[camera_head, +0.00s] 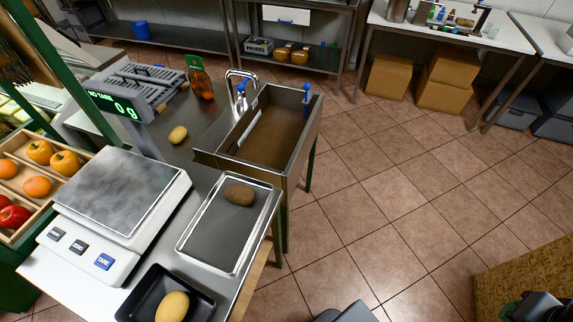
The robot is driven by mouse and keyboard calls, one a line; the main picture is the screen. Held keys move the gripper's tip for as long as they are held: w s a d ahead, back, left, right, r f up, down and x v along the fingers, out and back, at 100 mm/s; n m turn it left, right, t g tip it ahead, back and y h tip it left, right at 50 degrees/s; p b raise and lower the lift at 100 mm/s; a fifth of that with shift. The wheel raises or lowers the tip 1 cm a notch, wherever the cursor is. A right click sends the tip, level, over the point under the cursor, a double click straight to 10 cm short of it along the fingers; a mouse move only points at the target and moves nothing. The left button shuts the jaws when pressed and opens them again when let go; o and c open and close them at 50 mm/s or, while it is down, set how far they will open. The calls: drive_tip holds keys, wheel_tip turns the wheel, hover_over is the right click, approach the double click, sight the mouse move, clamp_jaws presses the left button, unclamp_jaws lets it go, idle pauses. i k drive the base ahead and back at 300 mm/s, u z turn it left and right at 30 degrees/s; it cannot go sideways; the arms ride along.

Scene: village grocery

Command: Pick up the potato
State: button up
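A brown potato (239,194) lies near the far end of a shallow metal tray (208,244) on the steel counter. A yellow, potato-like item (172,306) lies in a black tray (208,303) at the bottom of the view. Another yellowish one (178,134) lies on the counter left of the sink. I cannot tell for sure whether the yellow ones are potatoes too.
A scale (120,190) with a "0 g" display (113,104) stands left of the metal tray. The sink (293,95) with a tap is beyond it. Fruit crates (20,235) stand at left. The tiled floor (400,190) is open at right; cardboard boxes (388,76) sit behind.

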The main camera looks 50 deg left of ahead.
sight(241, 195)
drive_tip(key=i, duration=0.4)
drive_tip(key=u, duration=3.4)
drive_tip(key=i, duration=0.5)
